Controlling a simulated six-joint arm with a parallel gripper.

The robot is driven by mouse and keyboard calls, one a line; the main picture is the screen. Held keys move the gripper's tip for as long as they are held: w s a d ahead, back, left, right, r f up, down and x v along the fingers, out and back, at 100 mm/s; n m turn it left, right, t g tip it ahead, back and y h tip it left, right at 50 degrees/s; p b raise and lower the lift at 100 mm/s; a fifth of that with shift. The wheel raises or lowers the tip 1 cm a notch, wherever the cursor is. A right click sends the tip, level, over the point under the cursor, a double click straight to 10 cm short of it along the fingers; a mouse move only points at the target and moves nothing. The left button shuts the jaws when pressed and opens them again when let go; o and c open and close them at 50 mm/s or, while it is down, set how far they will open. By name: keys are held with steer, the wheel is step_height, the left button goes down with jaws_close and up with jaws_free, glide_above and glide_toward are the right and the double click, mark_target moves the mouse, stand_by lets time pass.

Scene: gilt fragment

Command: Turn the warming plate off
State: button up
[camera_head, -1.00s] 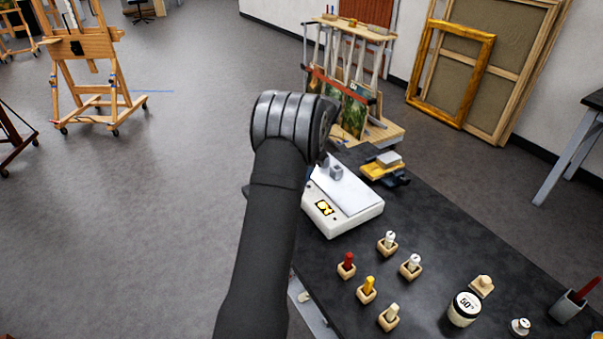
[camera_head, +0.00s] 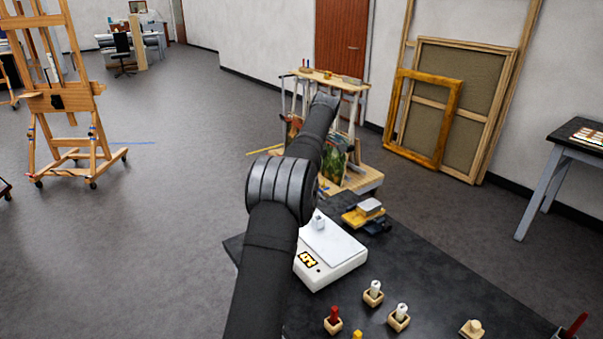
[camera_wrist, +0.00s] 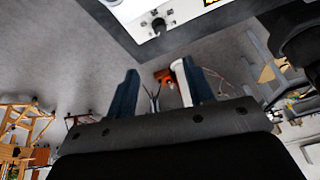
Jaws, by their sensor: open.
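The warming plate (camera_head: 335,262) is a white box with a pale flat top, on the dark table just right of my arm in the head view. A lit yellow display (camera_head: 308,259) is on its front, and a small grey block (camera_head: 319,223) stands on top. In the wrist view, the white casing (camera_wrist: 187,17) shows at the top edge with a dark round knob (camera_wrist: 158,23); the display is mostly cut off. My gripper (camera_wrist: 161,78) is open and empty, its blue fingers apart from the plate and knob. I cannot make out its fingers in the head view.
Small holders with red and white sticks (camera_head: 373,291) stand in front of the plate on the table (camera_head: 440,285). A yellow and grey stack (camera_head: 364,213) lies behind it. A wooden rack with paintings (camera_head: 360,180) stands beyond.

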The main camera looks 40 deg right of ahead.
steer(key=shift+d+r, duration=0.25)
steer(key=shift+r, duration=0.4)
steer(key=shift+f, duration=0.1)
steer(key=x, duration=1.7)
steer(key=shift+a+f, duration=0.1)
